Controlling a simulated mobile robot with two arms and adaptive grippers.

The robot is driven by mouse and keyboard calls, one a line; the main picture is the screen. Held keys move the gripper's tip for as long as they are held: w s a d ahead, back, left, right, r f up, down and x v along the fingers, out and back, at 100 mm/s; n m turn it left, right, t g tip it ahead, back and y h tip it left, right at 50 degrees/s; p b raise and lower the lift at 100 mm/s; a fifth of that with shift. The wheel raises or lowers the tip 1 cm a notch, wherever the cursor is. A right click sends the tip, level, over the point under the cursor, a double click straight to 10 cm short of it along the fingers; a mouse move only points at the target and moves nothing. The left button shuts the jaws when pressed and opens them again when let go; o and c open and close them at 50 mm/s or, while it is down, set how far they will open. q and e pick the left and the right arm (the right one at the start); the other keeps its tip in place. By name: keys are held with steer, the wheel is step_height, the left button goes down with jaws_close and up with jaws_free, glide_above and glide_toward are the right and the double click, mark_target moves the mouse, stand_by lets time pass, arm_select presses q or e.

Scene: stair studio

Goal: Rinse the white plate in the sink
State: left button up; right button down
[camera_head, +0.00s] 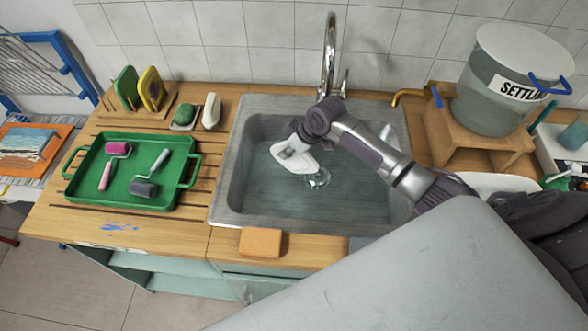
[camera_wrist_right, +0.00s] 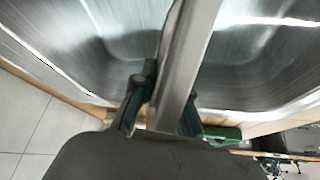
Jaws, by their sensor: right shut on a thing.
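My right arm reaches over the sink (camera_head: 228,192) from the right, with its wrist bent down into the basin. My right gripper (camera_wrist_right: 160,112) is shut on a thin, pale thing, the white plate (camera_wrist_right: 186,60), which shows edge-on between the dark fingers in the wrist view. In the head view a small white shape (camera_head: 296,158) shows at the end of the arm, above the basin floor; its outline is partly hidden by the wrist. The chrome faucet (camera_head: 329,50) rises behind the basin. I cannot tell whether water runs. My left gripper is not in view.
A green tray (camera_head: 125,193) with two paint rollers lies left of the sink. An orange sponge (camera_head: 260,242) lies at the front edge. A labelled bucket (camera_head: 500,85) on a wooden stand and a pale round dish (camera_head: 490,183) are at the right.

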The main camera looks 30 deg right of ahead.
steer(key=shift+r+p, duration=4.35)
steer(key=shift+r, duration=1.7)
steer(key=shift+r, duration=2)
